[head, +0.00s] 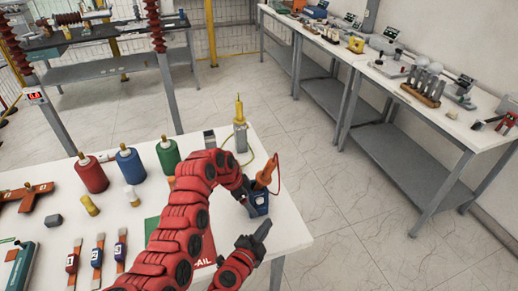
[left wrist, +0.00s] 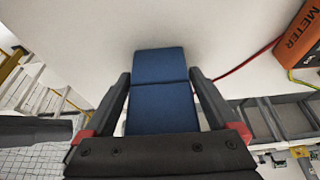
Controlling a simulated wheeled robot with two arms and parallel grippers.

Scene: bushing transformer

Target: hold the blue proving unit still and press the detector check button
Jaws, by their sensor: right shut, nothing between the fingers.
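The blue proving unit (head: 259,204) stands near the right edge of the near white table in the head view. It fills the middle of the left wrist view as a blue block (left wrist: 160,100). My left gripper (left wrist: 160,85) has one finger on each side of it, with the tips against its sides. In the head view my left gripper (head: 247,191) partly hides the unit. An orange device (head: 265,174) shows right behind the unit; I cannot tell if they touch. My right gripper (head: 264,230) is shut and empty, just in front of the unit and apart from it. I cannot make out the check button.
An orange box marked METER (left wrist: 305,40) and a red lead show in the left wrist view. Red, blue and green bottles (head: 130,166) stand left of my arm. A yellow-tipped post (head: 240,125) stands behind the unit. Open floor (head: 330,220) lies right of the table.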

